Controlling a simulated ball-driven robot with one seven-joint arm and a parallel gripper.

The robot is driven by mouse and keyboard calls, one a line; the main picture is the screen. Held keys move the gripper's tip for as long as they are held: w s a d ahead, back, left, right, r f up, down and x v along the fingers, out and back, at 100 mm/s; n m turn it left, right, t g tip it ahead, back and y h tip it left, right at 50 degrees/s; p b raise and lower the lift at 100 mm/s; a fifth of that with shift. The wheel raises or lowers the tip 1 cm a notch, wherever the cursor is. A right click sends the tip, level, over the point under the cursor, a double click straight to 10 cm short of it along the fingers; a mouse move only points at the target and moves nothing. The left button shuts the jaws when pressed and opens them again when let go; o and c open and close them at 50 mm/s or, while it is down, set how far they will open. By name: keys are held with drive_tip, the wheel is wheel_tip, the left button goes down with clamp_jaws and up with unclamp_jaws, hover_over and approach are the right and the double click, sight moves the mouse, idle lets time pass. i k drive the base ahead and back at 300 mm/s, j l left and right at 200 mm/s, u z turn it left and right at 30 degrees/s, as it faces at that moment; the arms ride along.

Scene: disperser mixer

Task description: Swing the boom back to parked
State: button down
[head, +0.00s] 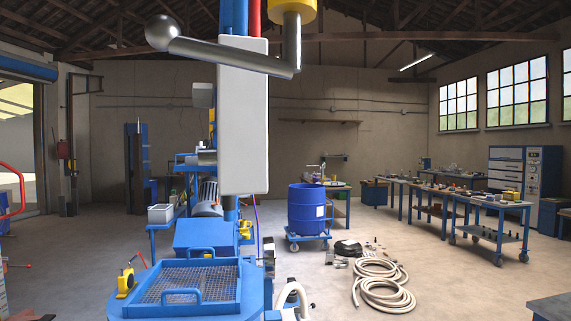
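The mixer stands close in front, left of the middle, in the head view. Its blue column (233,14) rises out of the top of the picture, and a tall pale box (243,120) hides its middle. A grey lever (225,57) with a ball end (162,32) points left across the top of the box. Its right end meets a short grey shaft (291,38) under a yellow part (292,8). The top edge cuts off whatever is above, so I cannot make out the boom or its angle. My gripper is not in view.
A blue drum (307,210) on a dolly and coiled hoses (384,285) lie right of the mixer. Workbenches (485,199) line the right side. Open floor lies front right.

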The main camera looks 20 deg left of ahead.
sight(241, 103)
drive_tip(key=i+j, duration=0.2)
drive_tip(key=i, duration=0.3)
drive_tip(key=i+j, duration=0.2)
drive_tip(key=i, duration=0.25)
